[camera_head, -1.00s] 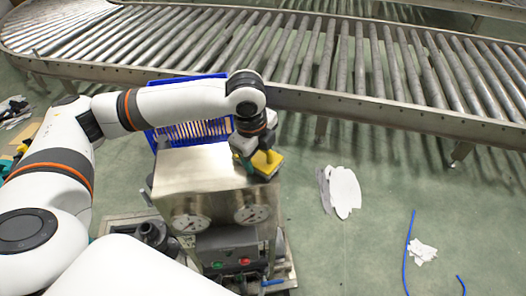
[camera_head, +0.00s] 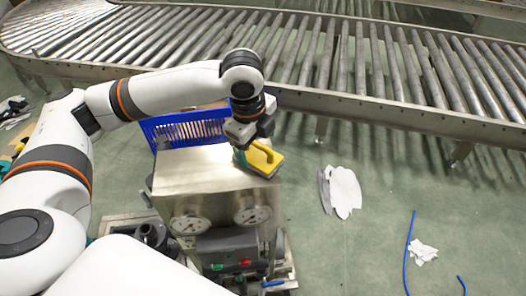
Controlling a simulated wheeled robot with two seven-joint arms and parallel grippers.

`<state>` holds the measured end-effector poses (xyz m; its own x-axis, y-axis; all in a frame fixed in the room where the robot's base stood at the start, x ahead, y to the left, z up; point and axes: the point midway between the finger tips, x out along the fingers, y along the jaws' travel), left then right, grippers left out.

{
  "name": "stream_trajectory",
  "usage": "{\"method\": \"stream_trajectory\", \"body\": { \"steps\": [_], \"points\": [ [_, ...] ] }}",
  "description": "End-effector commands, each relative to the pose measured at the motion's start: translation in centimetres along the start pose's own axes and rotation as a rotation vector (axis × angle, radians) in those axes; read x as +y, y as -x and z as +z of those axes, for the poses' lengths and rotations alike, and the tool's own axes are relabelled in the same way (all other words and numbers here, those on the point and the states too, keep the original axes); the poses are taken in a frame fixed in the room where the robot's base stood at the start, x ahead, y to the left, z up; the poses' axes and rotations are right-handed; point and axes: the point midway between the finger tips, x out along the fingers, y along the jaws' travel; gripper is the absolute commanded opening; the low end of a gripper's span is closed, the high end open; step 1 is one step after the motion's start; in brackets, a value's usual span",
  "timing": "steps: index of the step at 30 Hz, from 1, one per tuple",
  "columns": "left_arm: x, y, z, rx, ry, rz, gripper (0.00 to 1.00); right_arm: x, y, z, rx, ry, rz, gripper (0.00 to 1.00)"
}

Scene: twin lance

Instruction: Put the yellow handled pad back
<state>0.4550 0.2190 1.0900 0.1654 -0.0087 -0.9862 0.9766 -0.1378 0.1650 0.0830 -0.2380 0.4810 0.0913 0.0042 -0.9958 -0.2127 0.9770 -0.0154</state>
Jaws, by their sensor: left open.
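The yellow handled pad (camera_head: 264,160) lies at the right back corner of the steel cabinet top (camera_head: 195,172). Its raised yellow handle shows on top, and a green edge shows at its left side. My left gripper (camera_head: 246,140) is just above and behind the pad, pointing down. It is open, and the pad's handle shows clear in front of it. The fingertips are partly hidden, so I cannot tell whether they touch the pad. My right gripper is not in view.
A blue crate (camera_head: 190,128) stands behind the cabinet. A roller conveyor (camera_head: 330,100) runs across the back. Gauges and buttons are on the cabinet front. White scraps (camera_head: 343,192) and a blue hose (camera_head: 408,250) lie on the open green floor at right.

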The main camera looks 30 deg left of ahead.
Motion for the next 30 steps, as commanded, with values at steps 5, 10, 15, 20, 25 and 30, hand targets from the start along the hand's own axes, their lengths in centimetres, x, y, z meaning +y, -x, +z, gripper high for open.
{"method": "stream_trajectory", "body": {
  "steps": [5,10,15,20,25,30],
  "points": [
    [0.1,4.0,0.0,0.0,0.0,0.005,0.84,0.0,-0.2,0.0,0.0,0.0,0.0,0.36],
    [0.1,6.7,0.0,0.0,0.0,0.002,0.84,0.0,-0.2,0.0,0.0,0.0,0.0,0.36],
    [0.0,7.9,0.0,0.001,0.0,0.0,0.84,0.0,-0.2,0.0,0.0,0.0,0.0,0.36],
    [0.0,8.0,0.0,0.001,0.001,-0.001,0.84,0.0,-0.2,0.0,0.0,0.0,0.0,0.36],
    [0.0,8.0,0.0,0.0,0.001,-0.001,0.84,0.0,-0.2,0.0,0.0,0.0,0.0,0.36],
    [0.0,8.0,0.0,0.0,0.001,-0.001,0.84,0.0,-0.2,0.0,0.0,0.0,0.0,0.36]
  ]
}}
